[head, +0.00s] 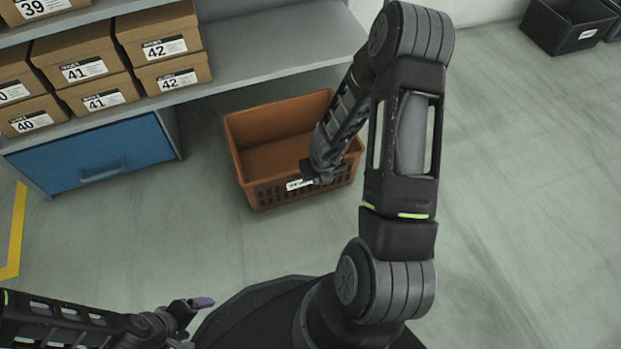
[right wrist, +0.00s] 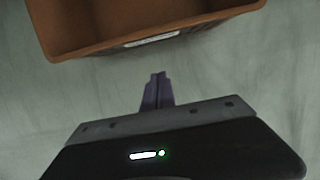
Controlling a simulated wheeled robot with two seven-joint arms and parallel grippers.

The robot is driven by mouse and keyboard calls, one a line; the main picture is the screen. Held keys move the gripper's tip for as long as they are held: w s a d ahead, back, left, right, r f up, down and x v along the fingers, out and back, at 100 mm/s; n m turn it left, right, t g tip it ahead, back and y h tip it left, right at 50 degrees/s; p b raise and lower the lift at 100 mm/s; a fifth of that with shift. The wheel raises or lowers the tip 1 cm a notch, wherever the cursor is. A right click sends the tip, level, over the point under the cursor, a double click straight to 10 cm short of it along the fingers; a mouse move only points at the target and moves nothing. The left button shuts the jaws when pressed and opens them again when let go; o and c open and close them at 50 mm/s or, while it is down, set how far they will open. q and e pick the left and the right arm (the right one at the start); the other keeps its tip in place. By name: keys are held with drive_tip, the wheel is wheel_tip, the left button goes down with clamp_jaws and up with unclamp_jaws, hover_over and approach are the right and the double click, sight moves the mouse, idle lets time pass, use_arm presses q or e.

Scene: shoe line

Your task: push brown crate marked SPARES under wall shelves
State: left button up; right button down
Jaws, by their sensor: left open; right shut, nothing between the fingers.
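The brown crate (head: 272,125) stands on the floor in the head view, empty, with its back part near the shelf's front edge. A white label (head: 297,184) on its front wall is partly hidden by my right gripper (head: 308,172), and I cannot read it. In the right wrist view the crate (right wrist: 85,45) is at the top, with clear floor between it and the shut, empty fingers of my right gripper (right wrist: 157,78). My left gripper (head: 196,318) is open at the lower left of the head view, well away from the crate.
Wall shelves (head: 265,50) with several shoe boxes (head: 85,68) stand at the back left. A blue drawer unit (head: 92,160) is under them, left of the crate. Black crates (head: 566,27) stand at the far right. A yellow floor line (head: 14,232) runs at the left. Floor on the right is clear.

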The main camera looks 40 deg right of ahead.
drive_tip(key=shift+f, duration=0.15)
drive_tip(key=w+d+f+b, duration=0.2)
drive_tip(key=w+f, duration=0.4)
drive_tip(key=f, duration=0.3)
drive_tip(key=shift+f, duration=0.2)
drive_tip(key=shift+d, duration=0.1)
